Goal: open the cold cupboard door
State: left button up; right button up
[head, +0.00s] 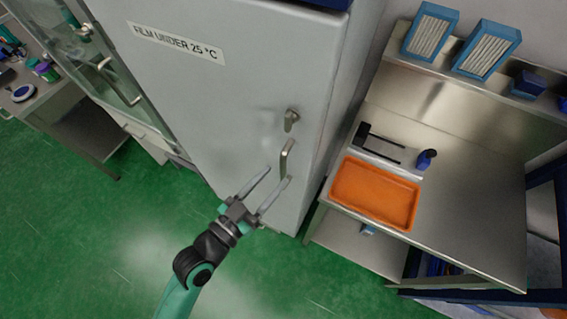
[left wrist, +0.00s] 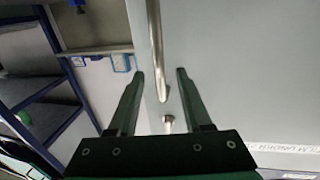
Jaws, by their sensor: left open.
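The cold cupboard (head: 232,75) is a tall pale grey unit with a label reading "FILM UNDER 25 °C". Its door looks shut. A metal bar handle (head: 287,158) stands on the door's right side, below a small latch or lock (head: 291,120). My left gripper (head: 274,183) is open just in front of the handle. In the left wrist view the handle (left wrist: 156,50) runs down between the two spread fingers (left wrist: 160,75); I cannot tell whether either finger touches it. My right gripper is not in view.
A steel bench (head: 465,190) with an orange tray (head: 374,192) and blue boxes (head: 428,32) stands right of the cupboard. A glass-fronted cabinet (head: 105,65) is on the left. The green floor (head: 110,240) in front is clear.

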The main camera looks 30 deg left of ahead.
aim_at(281, 171)
pick_arm(q)
jog(key=x, duration=0.4)
jog(key=shift+w+d, duration=0.15)
jog(key=shift+w, duration=0.2)
jog(key=shift+c, duration=0.3)
grip_shut()
jog(key=shift+s, duration=0.1)
dwell(0.7)
